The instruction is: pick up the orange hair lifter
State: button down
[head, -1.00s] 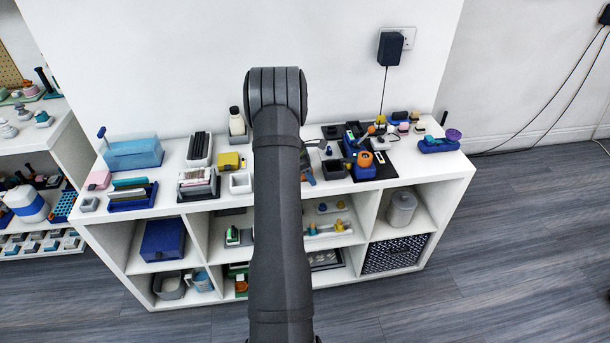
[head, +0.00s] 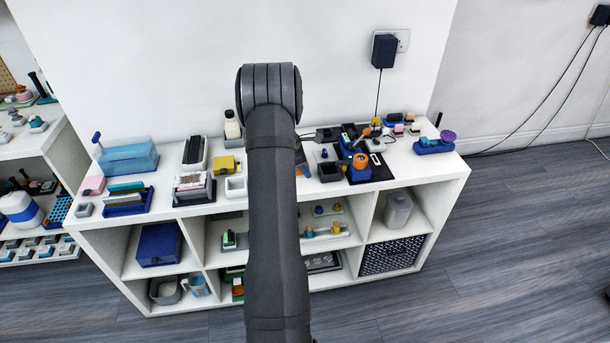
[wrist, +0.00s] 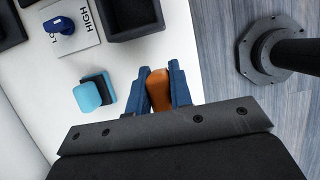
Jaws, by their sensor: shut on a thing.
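The orange hair lifter (wrist: 158,88) is between the two blue fingers of my gripper (wrist: 158,70) in the wrist view. The fingers are shut on it, one along each side. Its lower end is hidden by the dark gripper body. It is over or near the white shelf top's edge; I cannot tell whether it still touches the surface. In the head view my arm covers most of the gripper, and only a small orange and blue bit shows beside the arm.
A light-blue block (wrist: 97,92) lies left of my gripper. A black open box (wrist: 130,18) and a card marked HIGH (wrist: 80,22) with a blue knob are beyond it. In the head view a blue-and-orange item (head: 360,162) stands on a black mat at right.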

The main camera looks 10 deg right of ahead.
jog(key=s+d+r, duration=0.7)
jog(key=s+d, duration=0.1)
jog(key=shift+d+r, duration=0.2)
jog(key=shift+r, duration=0.2)
jog(key=shift+s, duration=0.1)
